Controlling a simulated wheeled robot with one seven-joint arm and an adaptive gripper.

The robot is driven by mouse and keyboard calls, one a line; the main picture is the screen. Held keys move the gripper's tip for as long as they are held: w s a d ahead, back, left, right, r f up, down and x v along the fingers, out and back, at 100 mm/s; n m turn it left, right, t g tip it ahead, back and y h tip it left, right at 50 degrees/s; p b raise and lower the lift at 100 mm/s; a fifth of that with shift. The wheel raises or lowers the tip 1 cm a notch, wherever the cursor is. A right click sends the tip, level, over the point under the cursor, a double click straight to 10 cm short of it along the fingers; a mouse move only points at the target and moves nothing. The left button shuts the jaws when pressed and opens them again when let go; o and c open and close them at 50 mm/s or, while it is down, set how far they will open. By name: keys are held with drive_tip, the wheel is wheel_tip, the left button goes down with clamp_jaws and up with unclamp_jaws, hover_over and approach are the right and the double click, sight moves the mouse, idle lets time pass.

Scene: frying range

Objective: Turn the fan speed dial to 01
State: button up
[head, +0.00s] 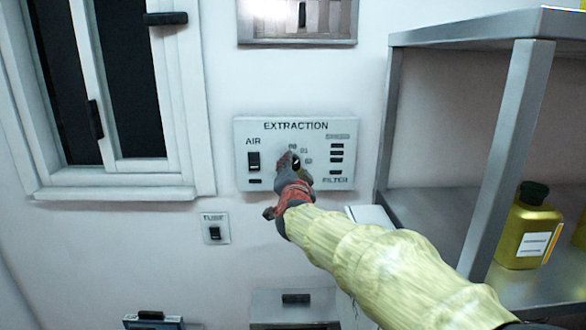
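The extraction panel (240,172) is a pale plate on the wall, marked EXTRACTION, with AIR at left and FILTER at lower right. The fan speed dial (296,161) shows as a small dark knob at the panel's middle, with small number marks above and to its right, one looking like 01. My gripper (291,160), red and dark grey, is at the dial and hides much of it. I cannot tell whether its fingers touch or grip the dial, nor which mark the dial points at. My arm, in a yellowish sleeve, reaches in from the lower right.
A black AIR switch (254,161) sits left of the dial. A smaller switch plate (215,229) is below left. A window (185,120) is at left. A metal shelf (513,150) with a yellow bottle (527,222) stands at right, close to my arm.

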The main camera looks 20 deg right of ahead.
drive_tip(key=o, duration=0.4)
drive_tip(key=v, duration=1.2)
drive_tip(key=shift+f, duration=0.1)
drive_tip(key=s+a+f+n+g+y, duration=0.45)
drive_tip(key=a+f+n+y, duration=0.35)
drive_tip(key=a+f, duration=0.55)
drive_tip(key=shift+s+d+f+n+g+h, duration=0.15)
drive_tip(key=shift+s+d+f+n+g, duration=0.85)
drive_tip(key=shift+s, duration=3.2)
drive_tip(key=shift+s+d+f+n+g+h, duration=0.3)
drive_tip(key=shift+s+f+n+g, duration=0.7)
drive_tip(key=shift+s+f, duration=2.15)
drive_tip(key=shift+s+d+f+n+g+h, duration=0.1)
drive_tip(key=shift+s+d+f+n+g, duration=0.65)
drive_tip(key=shift+s, duration=4.5)
